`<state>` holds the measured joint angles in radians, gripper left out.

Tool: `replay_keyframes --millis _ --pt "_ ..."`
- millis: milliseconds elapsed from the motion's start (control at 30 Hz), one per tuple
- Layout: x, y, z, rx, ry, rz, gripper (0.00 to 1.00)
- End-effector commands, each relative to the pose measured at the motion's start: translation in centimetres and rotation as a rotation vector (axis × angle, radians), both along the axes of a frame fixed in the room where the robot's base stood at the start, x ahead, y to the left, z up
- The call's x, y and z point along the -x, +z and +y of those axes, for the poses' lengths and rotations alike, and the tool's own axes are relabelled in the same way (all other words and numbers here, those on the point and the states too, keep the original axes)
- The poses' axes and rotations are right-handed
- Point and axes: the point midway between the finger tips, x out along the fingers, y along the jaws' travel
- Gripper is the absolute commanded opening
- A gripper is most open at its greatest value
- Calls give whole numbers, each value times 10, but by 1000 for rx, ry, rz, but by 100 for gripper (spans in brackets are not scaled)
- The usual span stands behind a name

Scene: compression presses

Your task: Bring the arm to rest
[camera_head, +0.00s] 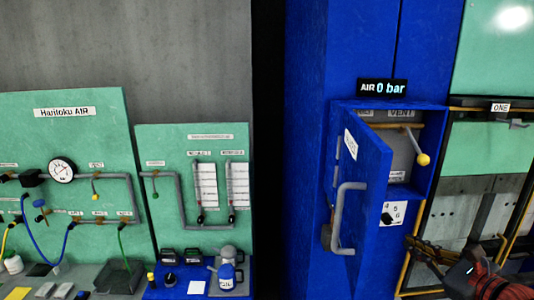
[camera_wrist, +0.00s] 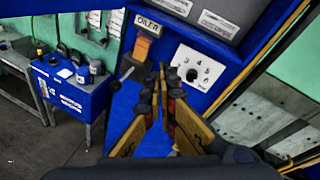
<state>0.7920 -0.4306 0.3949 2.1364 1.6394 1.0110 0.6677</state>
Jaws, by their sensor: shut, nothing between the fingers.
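My gripper (camera_wrist: 161,76) is shut and empty in the wrist view, its fingertips close together in front of the blue press cabinet. In the head view my gripper (camera_head: 400,243) shows at the lower right, below the open cabinet, with my red arm behind it. The fingertips look near a white numbered dial plate (camera_wrist: 195,70), but I cannot tell if they touch anything. The same dial plate (camera_head: 393,213) is above the gripper in the head view.
The blue cabinet door (camera_head: 362,185) stands open with a grey handle (camera_head: 345,220). Inside is a yellow-knobbed valve (camera_head: 422,159); a display (camera_head: 382,88) reads AIR 0 bar. Green piping panels (camera_head: 75,150) and a blue bench (camera_wrist: 75,92) stand at left. Grey floor (camera_wrist: 40,145) shows lower left.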

Motion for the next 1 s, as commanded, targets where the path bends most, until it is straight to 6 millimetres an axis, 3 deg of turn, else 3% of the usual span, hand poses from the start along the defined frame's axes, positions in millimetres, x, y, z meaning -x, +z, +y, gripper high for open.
replay_keyframes --millis 300,433,600,833,1000 --pt "81 -136 82 757 519 209 0" --pt "123 -189 101 1072 784 245 0" --pt "173 -250 108 1485 1136 249 0" --pt "207 -302 109 1929 1452 188 0" --pt "211 -321 133 2075 1505 71 0"
